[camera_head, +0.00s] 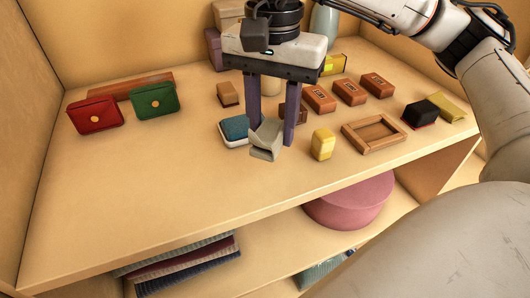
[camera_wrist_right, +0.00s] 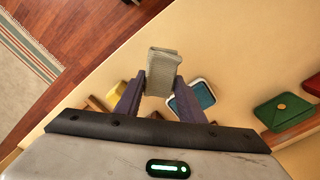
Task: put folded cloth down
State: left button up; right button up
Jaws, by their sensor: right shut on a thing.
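The folded cloth (camera_head: 266,142) is a small grey-beige piece with a bent, folded shape. My right gripper (camera_head: 271,128) points down over the shelf top (camera_head: 190,195) and is shut on the cloth, one finger on each side. In the right wrist view the cloth (camera_wrist_right: 162,70) sticks out beyond the fingertips of the right gripper (camera_wrist_right: 156,88). I cannot tell whether the cloth touches the shelf top. My left gripper is not in view.
A blue-topped white box (camera_head: 234,130) sits close left of the cloth. A yellow block (camera_head: 323,144) and a wooden tray (camera_head: 374,133) lie to the right. Red (camera_head: 95,115) and green (camera_head: 155,100) pouches lie at left. The front left of the shelf top is clear.

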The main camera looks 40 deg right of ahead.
aim_at(273, 114)
jog(key=shift+f+b, duration=0.3)
jog(key=shift+f, duration=2.9)
jog(key=o, duration=0.9)
jog(key=shift+r, duration=0.1)
notch_tip(273, 114, up, 12)
jog(key=shift+r+p, duration=0.2)
jog(key=shift+p, duration=0.65)
jog(key=shift+s+f, duration=0.1)
